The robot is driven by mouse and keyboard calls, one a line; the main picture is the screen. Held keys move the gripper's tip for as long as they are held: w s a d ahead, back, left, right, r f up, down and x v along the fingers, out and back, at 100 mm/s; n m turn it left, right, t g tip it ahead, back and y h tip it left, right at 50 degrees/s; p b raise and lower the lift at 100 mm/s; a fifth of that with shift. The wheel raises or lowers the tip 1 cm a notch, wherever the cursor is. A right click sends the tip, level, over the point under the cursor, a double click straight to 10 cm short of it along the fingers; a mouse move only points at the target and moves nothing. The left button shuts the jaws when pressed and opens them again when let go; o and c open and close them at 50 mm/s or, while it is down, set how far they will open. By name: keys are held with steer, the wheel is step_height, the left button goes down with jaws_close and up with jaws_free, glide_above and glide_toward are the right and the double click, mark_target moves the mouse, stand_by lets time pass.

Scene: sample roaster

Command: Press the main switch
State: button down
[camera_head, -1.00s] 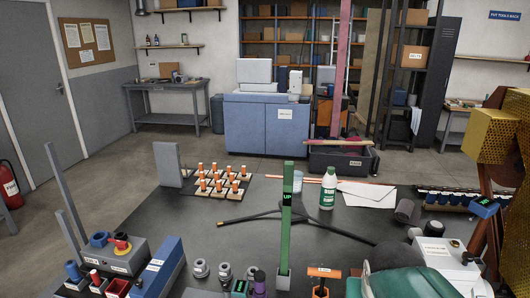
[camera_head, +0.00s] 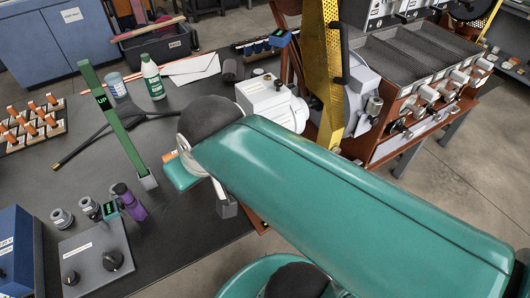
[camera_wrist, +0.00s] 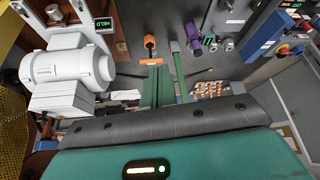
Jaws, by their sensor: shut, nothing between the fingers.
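No label in view legibly reads main switch. A red knob on a yellow base (camera_wrist: 292,50) is at the upper right of the wrist view; I cannot tell whether it is the main switch. A grey control box (camera_head: 92,258) with two black knobs stands at the table's front in the head view. My gripper (camera_wrist: 157,69) is shut and empty, with its green fingers together in the wrist view. Its tips appear near an orange handle (camera_wrist: 150,43), with no contact discernible. In the head view my teal arm hides much of the gripper.
A green post marked UP (camera_head: 118,125) stands left of my arm. A white motor housing (camera_head: 270,103) and a yellow perforated guard (camera_head: 324,75) are close on the right. A white bottle (camera_head: 153,78) and orange-topped pieces (camera_head: 30,122) stand farther back.

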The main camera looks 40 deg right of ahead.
steer(key=w+d+f+n+g+h, duration=0.15)
steer(key=d+f+n, duration=0.25)
steer(key=d, duration=0.4)
steer(key=w+d+f+n+g, duration=0.3)
steer(key=d+f, duration=0.2)
steer(key=d, duration=0.2)
steer(key=s+d+f+n+y, duration=0.2)
steer(key=s+d+f+n, duration=0.1)
steer(key=d+f, duration=0.3)
steer(key=s+d+f+n+y, duration=0.1)
steer(key=s+d+f+n, duration=0.3)
steer(key=d+f, duration=0.3)
steer(key=d+n, duration=0.1)
steer(key=d, duration=0.2)
steer(key=shift+d+f+g+y, duration=0.2)
steer(key=shift+d+g+y, duration=0.05)
steer(key=shift+g+y, duration=0.1)
steer(key=f, duration=0.4)
steer(key=a+f, duration=0.1)
steer(key=f, duration=0.7)
steer(key=shift+w+a+f, duration=0.1)
steer(key=shift+a+f, duration=0.1)
steer(key=shift+f, duration=0.1)
steer(key=shift+d+f, duration=0.15)
steer(key=shift+f, duration=0.4)
